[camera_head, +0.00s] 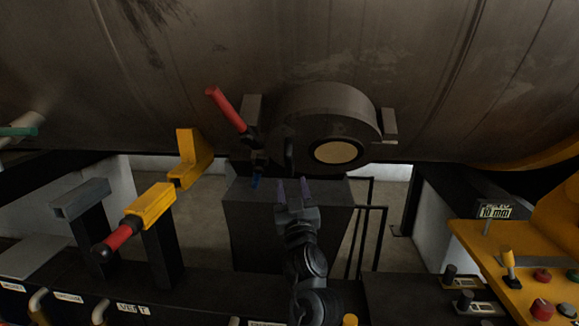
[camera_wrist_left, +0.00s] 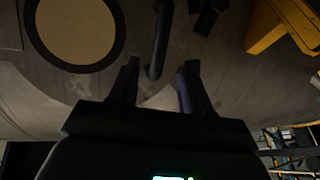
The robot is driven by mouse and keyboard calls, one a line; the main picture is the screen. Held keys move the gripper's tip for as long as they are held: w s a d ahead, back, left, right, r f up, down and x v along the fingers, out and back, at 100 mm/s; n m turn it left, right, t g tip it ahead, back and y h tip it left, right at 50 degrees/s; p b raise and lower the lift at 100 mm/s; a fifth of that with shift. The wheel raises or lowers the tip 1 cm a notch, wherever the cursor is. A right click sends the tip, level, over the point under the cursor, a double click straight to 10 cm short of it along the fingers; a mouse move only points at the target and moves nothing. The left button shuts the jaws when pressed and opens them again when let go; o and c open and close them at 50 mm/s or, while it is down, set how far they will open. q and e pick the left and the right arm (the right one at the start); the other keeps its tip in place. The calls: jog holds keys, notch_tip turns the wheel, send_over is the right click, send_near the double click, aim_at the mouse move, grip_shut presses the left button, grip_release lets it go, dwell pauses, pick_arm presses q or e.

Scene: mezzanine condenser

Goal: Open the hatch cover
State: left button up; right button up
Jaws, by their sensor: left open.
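The hatch cover (camera_head: 325,105) is a round dark metal housing on the underside of the big tank, with a tan disc (camera_head: 336,152) in a black ring on its face. The disc also shows at the top left of the left wrist view (camera_wrist_left: 78,25). A dark upright handle bar (camera_head: 289,153) stands at the cover's left side. My left gripper (camera_head: 292,188) is open just below this bar. In the left wrist view the bar (camera_wrist_left: 160,42) lies ahead, between the lines of the two open fingers (camera_wrist_left: 158,78); I cannot tell whether they touch it. My right gripper is not seen.
A red-handled lever (camera_head: 226,110) hangs left of the cover. Yellow brackets (camera_head: 190,158) and a second red handle (camera_head: 122,233) stand at left. A yellow control panel (camera_head: 510,260) with buttons is at right. A dark box (camera_head: 280,240) and railing (camera_head: 370,235) lie below.

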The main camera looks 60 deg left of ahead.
aim_at(289, 167)
pick_arm(q)
jog(key=p+x, duration=0.1)
jog(key=x, duration=0.8)
jog(key=shift+p, duration=0.4)
grip_shut()
jog(key=shift+f, duration=0.1)
